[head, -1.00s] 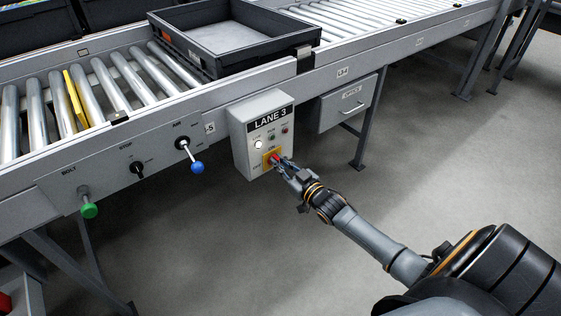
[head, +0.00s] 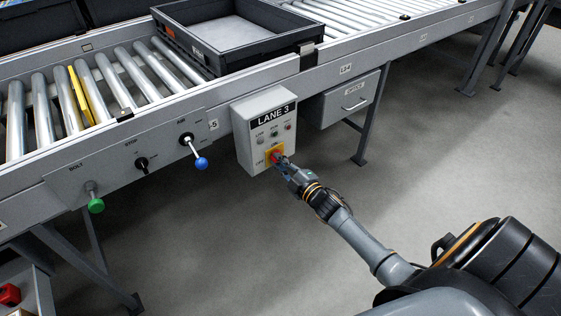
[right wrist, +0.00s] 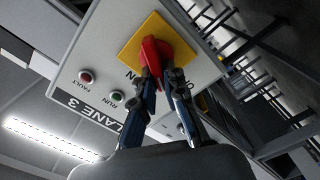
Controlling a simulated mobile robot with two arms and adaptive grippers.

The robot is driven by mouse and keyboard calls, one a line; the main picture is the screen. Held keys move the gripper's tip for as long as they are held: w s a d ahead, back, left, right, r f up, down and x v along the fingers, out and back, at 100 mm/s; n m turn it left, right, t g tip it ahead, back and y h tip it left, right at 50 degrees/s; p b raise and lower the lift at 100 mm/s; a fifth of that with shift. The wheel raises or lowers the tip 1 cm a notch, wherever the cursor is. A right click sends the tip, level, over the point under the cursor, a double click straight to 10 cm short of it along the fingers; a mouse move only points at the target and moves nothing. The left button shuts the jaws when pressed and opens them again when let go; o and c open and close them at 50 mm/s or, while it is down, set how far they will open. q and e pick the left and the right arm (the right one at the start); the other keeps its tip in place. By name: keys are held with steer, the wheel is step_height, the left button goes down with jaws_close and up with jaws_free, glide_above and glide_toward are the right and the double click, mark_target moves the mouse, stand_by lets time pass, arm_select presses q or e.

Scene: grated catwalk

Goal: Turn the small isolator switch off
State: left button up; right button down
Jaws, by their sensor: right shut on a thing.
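The small isolator switch has a red handle (head: 275,154) on a yellow plate (head: 268,161), low on the front of the grey LANE 3 box (head: 244,150). My right gripper (head: 282,162) reaches it from the lower right and is shut on the handle. In the right wrist view both fingers (right wrist: 163,78) close on the red handle (right wrist: 157,50), in front of the yellow plate (right wrist: 133,50). The fingers partly hide the handle. My left gripper is out of view.
The box hangs on the side of a roller conveyor (head: 90,90) carrying a black tray (head: 205,62). Left of it are a blue-knobbed lever (head: 201,163), a black rotary switch (head: 141,163) and a green knob (head: 96,206). Open floor lies below.

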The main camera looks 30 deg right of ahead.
arm_select(q)
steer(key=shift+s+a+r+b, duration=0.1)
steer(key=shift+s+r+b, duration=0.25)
steer(key=shift+b, duration=0.45)
arm_select(e)
steer(key=shift+a+f+n, duration=0.1)
steer(key=shift+f+n, duration=0.15)
steer(key=shift+n, duration=1.2)
steer(key=shift+f+n, duration=0.2)
steer(key=shift+n, duration=1.25)
steer(key=c, duration=1.4)
jaws_free()
steer(key=shift+s, duration=0.1)
steer(key=s, duration=1.2)
steer(key=shift+d, duration=0.45)
